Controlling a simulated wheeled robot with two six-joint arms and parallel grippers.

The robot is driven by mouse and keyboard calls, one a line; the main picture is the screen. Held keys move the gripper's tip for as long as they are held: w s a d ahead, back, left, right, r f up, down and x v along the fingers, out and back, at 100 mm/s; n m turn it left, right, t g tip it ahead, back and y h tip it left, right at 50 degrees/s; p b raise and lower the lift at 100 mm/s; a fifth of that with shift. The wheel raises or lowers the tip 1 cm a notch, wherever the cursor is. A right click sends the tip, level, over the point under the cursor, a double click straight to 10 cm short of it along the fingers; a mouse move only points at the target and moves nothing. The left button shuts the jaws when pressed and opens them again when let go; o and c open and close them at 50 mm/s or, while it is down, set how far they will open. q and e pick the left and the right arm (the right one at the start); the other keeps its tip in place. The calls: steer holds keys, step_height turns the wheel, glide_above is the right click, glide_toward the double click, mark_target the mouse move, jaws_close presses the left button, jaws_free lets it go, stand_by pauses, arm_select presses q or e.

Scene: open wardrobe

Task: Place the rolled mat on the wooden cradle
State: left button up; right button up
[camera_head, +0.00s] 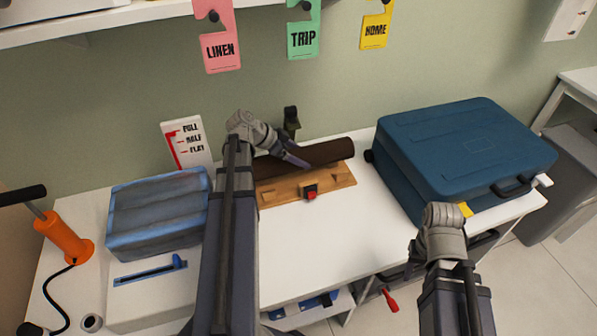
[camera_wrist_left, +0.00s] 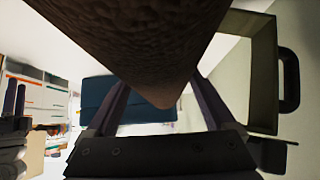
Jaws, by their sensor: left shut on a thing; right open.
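The dark brown rolled mat (camera_head: 325,153) lies roughly level along the back of the wooden cradle (camera_head: 338,179). I cannot tell whether it touches the cradle. My left gripper (camera_head: 297,160) is shut on the mat near its middle. In the left wrist view the mat (camera_wrist_left: 140,45) fills the top, between the two fingers of the left gripper (camera_wrist_left: 160,98). My left arm hides the left end of the mat and cradle. My right gripper (camera_head: 443,220) is empty and open in front of the blue suitcase; its fingers are mostly hidden by its wrist.
A blue suitcase (camera_head: 460,145) stands right of the cradle. A blue strapped bundle (camera_head: 155,220) and an orange pump (camera_head: 65,238) are at the left. A red-and-black block (camera_head: 310,191) sits at the cradle's front. The white tabletop (camera_head: 300,245) is clear in front.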

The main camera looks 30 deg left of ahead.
arm_select(q)
step_height(320, 180, down, 4)
steer(key=b, duration=0.4)
steer(key=shift+f, duration=0.2)
steer(key=shift+f+b, duration=0.4)
steer(key=shift+b, duration=0.25)
steer(key=o, duration=1.5)
steer(key=shift+r, duration=0.1)
